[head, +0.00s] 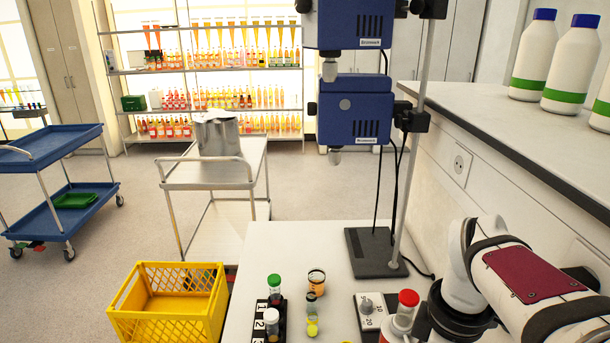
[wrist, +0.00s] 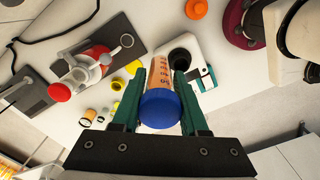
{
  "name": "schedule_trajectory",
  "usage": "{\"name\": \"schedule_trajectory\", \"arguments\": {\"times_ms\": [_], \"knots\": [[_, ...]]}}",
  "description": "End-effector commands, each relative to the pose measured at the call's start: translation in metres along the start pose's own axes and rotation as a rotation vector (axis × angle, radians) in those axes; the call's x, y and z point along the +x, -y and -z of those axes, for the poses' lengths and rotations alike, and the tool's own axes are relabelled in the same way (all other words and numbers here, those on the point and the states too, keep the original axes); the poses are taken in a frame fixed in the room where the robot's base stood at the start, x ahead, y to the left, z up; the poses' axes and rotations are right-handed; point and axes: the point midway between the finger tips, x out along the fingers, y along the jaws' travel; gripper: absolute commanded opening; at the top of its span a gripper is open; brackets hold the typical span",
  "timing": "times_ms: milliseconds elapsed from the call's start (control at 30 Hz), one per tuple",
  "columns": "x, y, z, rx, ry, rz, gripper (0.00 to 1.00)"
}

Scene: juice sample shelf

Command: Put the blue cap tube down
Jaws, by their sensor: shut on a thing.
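The blue cap tube (wrist: 160,108) shows in the wrist view, cap toward the camera, with an orange label marked in dark print on its body. My gripper (wrist: 157,82) has its two green fingers on either side of the tube and is shut on it. The tube's far end lies near a white device with a round dark opening (wrist: 180,58); I cannot tell whether it touches anything. In the head view my gripper and this tube are not in view.
A dark numbered rack (head: 284,308) holds a green-capped tube (head: 274,283) and a white-capped tube (head: 271,318). A stand with a dark base (head: 376,253) is behind. A yellow crate (head: 165,318) is at left. A red-capped item (head: 408,299) stands beside my arm.

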Motion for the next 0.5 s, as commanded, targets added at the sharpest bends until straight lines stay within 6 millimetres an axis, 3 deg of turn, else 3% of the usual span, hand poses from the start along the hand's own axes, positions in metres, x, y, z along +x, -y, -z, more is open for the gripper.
{"name": "schedule_trajectory", "arguments": {"times_ms": [100,300,400,500], "knots": [[-0.012,-0.015,0.042,0.355,-0.001,0.0,0.0],[-0.024,-0.023,0.095,0.83,-0.002,0.001,0.0],[-0.025,-0.023,0.107,0.935,-0.002,0.001,0.0],[-0.016,-0.029,0.119,0.92,0.002,0.002,0.0]]}}
